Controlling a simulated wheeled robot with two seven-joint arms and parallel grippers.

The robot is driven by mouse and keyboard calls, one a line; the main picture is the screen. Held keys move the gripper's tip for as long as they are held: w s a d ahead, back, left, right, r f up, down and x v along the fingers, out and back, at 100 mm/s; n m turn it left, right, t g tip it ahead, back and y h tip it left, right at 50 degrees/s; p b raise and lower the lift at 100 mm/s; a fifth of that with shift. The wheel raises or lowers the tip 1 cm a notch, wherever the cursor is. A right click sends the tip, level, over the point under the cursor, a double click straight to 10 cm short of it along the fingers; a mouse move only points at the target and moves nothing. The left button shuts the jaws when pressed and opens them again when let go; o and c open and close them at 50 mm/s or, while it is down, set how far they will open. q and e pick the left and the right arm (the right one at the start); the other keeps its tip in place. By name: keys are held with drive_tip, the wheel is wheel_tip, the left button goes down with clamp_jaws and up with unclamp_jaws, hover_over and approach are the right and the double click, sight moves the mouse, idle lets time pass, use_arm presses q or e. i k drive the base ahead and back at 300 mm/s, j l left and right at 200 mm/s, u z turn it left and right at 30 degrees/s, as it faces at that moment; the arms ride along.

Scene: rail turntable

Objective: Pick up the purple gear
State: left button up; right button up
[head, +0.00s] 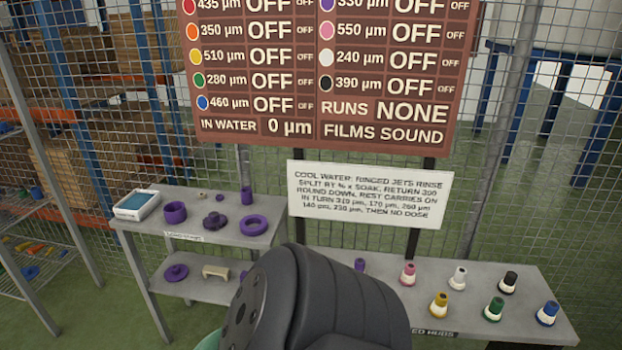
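Several purple parts are on the grey two-level table at the left. On its top are a short hollow cylinder (175,212), a flanged piece with a raised hub (215,220), a flat ring (253,226), a tall cylinder (246,196) and a tiny piece (220,198). A purple disc with a knob (176,272) lies on the lower shelf. Teeth are too small to make out, so I cannot tell which one is the gear. Neither gripper shows; a dark arm link of mine fills the bottom centre and hides part of the lower shelf.
A white tray with blue inside (136,205) stands at the table's left end. A beige bridge-shaped block (216,272) is on the lower shelf. A right-hand table (400,312) holds several coloured hubs. A sign board (320,70) and mesh fence (60,90) stand behind.

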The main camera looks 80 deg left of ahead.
sight(215, 220)
drive_tip(key=u, duration=3.25)
